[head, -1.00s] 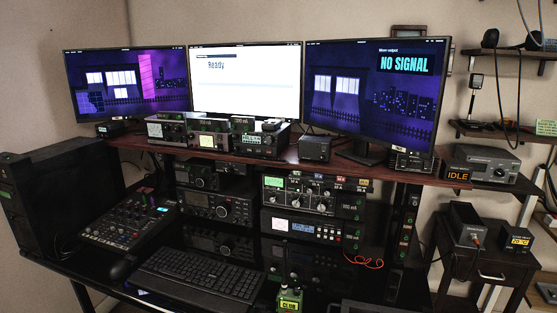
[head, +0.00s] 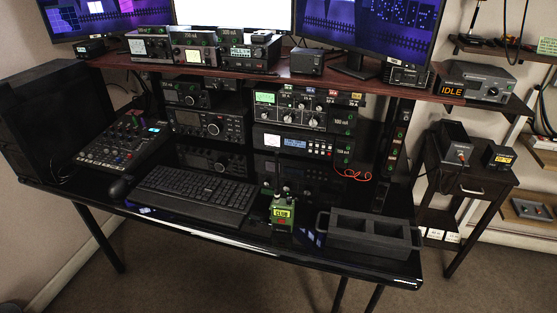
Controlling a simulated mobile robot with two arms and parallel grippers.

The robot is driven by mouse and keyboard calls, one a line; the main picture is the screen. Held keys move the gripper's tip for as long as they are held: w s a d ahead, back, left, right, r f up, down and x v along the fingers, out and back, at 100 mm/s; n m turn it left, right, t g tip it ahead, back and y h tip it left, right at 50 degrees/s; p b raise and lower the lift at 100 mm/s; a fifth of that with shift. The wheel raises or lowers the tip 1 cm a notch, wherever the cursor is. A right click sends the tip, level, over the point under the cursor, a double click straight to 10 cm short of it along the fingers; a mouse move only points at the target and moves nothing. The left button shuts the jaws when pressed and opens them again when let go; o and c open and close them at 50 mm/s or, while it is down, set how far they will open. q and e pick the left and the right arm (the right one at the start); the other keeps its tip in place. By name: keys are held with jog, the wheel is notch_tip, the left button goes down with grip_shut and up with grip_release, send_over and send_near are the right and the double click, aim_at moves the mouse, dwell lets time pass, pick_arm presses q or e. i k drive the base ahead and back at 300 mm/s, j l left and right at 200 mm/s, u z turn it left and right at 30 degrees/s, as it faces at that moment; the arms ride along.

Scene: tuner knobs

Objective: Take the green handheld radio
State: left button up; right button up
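The green handheld radio (head: 282,212) stands upright on the glossy black desk (head: 240,238), near its front edge. A label on its front seems to read CLUB, and a dark knob or antenna stub rises from its top. It stands just right of the keyboard and left of a black tray. Neither of my grippers shows in the head view.
A black keyboard (head: 195,193) lies left of the radio. A black compartment tray (head: 368,234) with handles stands to its right. A mixer (head: 122,140) and a mouse (head: 122,187) are farther left. Stacked radio units (head: 305,112) and a wooden shelf (head: 215,73) rise behind. Free floor lies in front.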

aim_at(280, 209)
jog(key=i+z, duration=0.1)
jog(key=i, duration=0.45)
jog(key=j+z, duration=0.5)
jog(key=j, duration=0.2)
jog(key=j+z, duration=0.45)
jog(key=j, duration=0.3)
